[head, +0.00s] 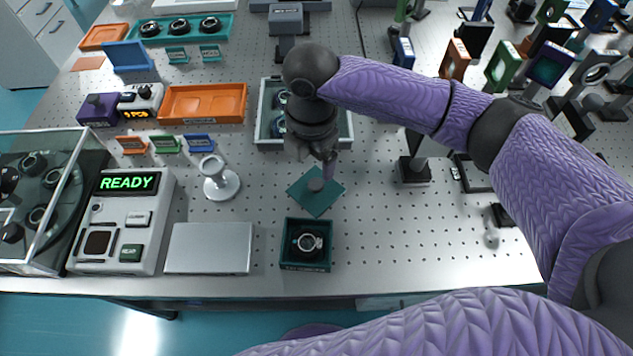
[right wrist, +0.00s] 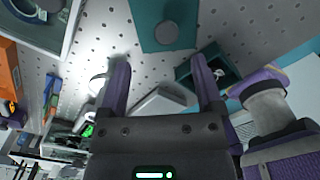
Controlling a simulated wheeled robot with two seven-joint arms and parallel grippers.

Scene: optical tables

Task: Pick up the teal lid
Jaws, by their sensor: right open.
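The teal lid (head: 302,193) is a flat square plate with a round grey knob on top. It lies on the perforated metal table, turned like a diamond, just behind the open teal box (head: 305,266). My right gripper (head: 326,172) is above the lid and partly covers its far corner in the head view. In the right wrist view the lid (right wrist: 150,38) shows ahead, beyond the two spread fingers of the gripper (right wrist: 160,63), and nothing is between them. The left gripper does not show.
The teal box holds a round metal-ringed part. A grey flat case (head: 209,248), a white round stand (head: 221,184) and a READY device (head: 122,220) stand to the left. A grey tray (head: 347,127) is behind the gripper. A black-based post (head: 415,170) stands to the right.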

